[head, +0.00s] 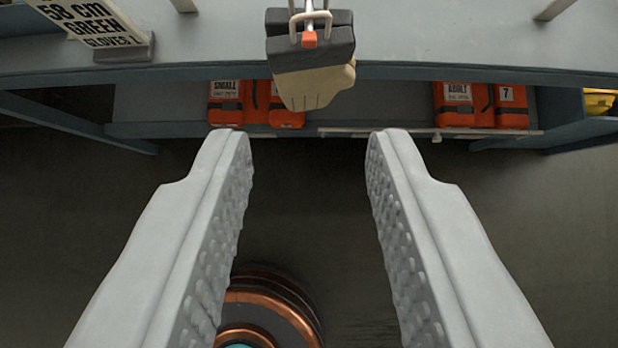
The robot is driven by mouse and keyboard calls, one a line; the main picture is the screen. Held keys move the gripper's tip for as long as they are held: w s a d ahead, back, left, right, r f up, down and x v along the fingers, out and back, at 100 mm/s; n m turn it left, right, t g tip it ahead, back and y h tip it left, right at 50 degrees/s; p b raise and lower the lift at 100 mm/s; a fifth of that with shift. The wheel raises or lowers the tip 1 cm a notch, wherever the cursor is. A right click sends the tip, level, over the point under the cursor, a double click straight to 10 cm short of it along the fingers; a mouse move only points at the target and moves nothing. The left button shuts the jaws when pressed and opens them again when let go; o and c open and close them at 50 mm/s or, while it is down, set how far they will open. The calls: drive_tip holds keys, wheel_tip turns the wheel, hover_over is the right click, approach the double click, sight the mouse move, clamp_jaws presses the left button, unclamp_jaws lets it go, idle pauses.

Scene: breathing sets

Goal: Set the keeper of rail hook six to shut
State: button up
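A pale metal hook (310,20) shows at the top middle, cut off by the picture's edge. A small orange tab (309,39) sits at its lower end; it may be the keeper, and I cannot tell whether it is open or shut. No hook number shows. A dark grey piece with a beige, glove-like lower part (310,86) hangs at the hook. My gripper (308,140) is open and empty, its two grey fingers wide apart. The fingertips are below the hanging piece in the picture and do not touch it.
A grey-blue bench (190,45) runs across the top, with a sign (92,22) reading "58 cm green gloves" at left. Orange packs marked "small" (226,105) and "adult" (458,105) lie on the lower shelf. A yellow item (598,102) is at far right. Dark floor lies below.

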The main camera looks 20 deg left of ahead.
drive_tip(key=t+y, duration=0.3)
drive_tip(key=t, duration=0.6)
approach(309, 47)
drive_tip(key=x, duration=0.9)
drive_tip(key=shift+w+f, duration=0.1)
drive_tip(key=shift+f, duration=0.1)
idle(0.3)
clamp_jaws()
